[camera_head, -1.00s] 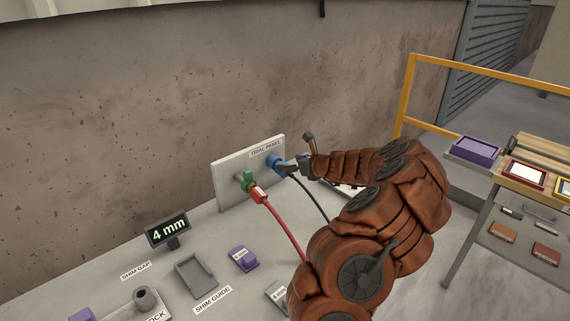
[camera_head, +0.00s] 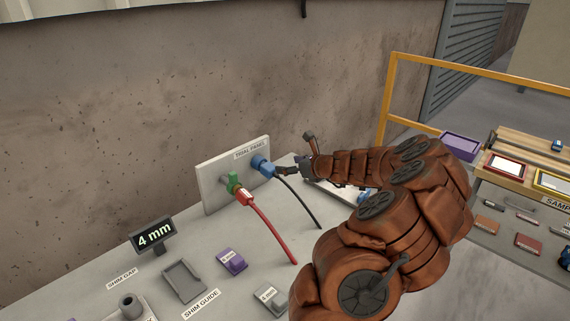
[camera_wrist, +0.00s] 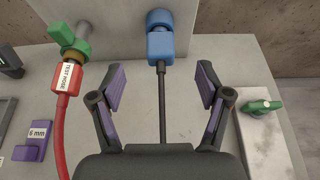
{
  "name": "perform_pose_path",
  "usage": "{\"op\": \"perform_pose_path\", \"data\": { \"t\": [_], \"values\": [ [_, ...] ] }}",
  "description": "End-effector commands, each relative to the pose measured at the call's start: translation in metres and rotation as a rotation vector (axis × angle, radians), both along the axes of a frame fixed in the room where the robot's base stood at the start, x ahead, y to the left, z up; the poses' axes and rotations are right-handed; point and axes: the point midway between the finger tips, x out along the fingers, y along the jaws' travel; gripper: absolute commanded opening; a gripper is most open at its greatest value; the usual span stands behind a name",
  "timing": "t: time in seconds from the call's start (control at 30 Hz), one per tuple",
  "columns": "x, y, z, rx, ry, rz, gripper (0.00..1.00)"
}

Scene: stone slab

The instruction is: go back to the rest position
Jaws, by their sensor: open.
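My gripper (camera_head: 289,169) is at the end of my brown arm, in front of the trial panel (camera_head: 213,187). In the wrist view my gripper (camera_wrist: 162,90) is open, its two purple-padded fingers apart on either side of a black cable (camera_wrist: 162,105). The cable runs from a blue connector (camera_wrist: 160,46), which sits at a blue socket on the panel. The fingers do not touch the cable or the connector. The blue fitting also shows in the head view (camera_head: 262,166).
A red test hose (camera_head: 263,228) hangs from a green valve (camera_head: 234,183). On the slab are a shim guide (camera_head: 184,281), purple block (camera_head: 232,262) and 4 mm display (camera_head: 153,236). Yellow railing (camera_head: 480,75) and a sample table (camera_head: 505,178) stand right.

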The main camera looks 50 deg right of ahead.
Motion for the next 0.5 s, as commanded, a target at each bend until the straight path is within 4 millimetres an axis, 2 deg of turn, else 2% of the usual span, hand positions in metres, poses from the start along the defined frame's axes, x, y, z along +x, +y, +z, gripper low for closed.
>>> {"op": "perform_pose_path", "data": {
  "t": [0.33, 0.43, 0.5],
  "values": [
    [0.002, 0.004, 0.001, -0.007, 0.0, 0.01, 0.77],
    [0.011, 0.023, 0.009, -0.04, 0.0, 0.067, 0.77],
    [0.022, 0.048, 0.019, -0.088, -0.001, 0.144, 0.77]
  ]
}}
